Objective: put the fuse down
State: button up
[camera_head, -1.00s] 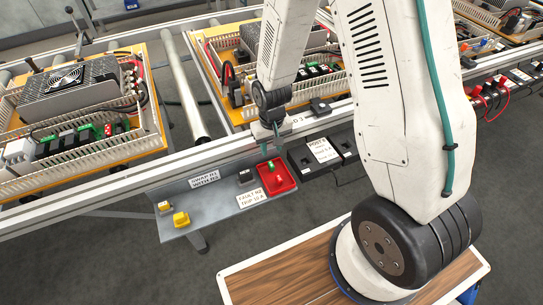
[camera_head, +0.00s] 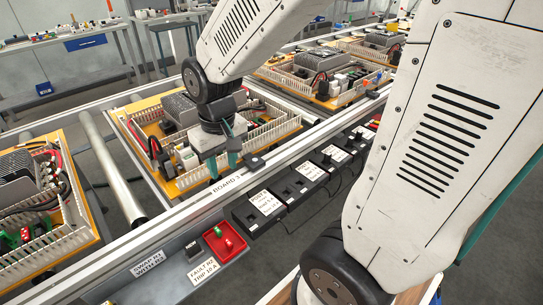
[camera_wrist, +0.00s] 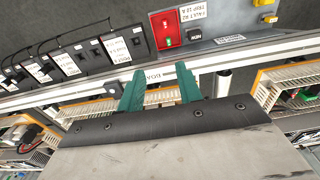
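A red tray (camera_head: 225,242) stands on the grey shelf in front of the rail. A small green-topped piece, which looks like the fuse (camera_head: 218,231), sits inside it. The same tray (camera_wrist: 158,27) and green piece (camera_wrist: 168,40) show at the top of the wrist view. My gripper (camera_head: 223,165) is above the edge of the middle board, up and behind the tray and apart from it. In the wrist view its two teal fingers (camera_wrist: 160,90) stand apart with nothing seen between them.
A black block (camera_head: 193,249) and a fault label (camera_head: 203,269) are beside the tray. Black labelled test blocks with cables (camera_head: 266,205) line the rail to the right. Boards with white ducts (camera_head: 285,124) lie behind the rail (camera_head: 150,235).

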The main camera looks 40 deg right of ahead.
jog(key=s+d+r, duration=0.1)
jog(key=s+r, duration=0.9)
jog(key=s, duration=0.5)
jog(key=shift+d+r+t, duration=0.15)
jog(key=shift+r+t, duration=0.05)
jog(key=shift+t, duration=0.1)
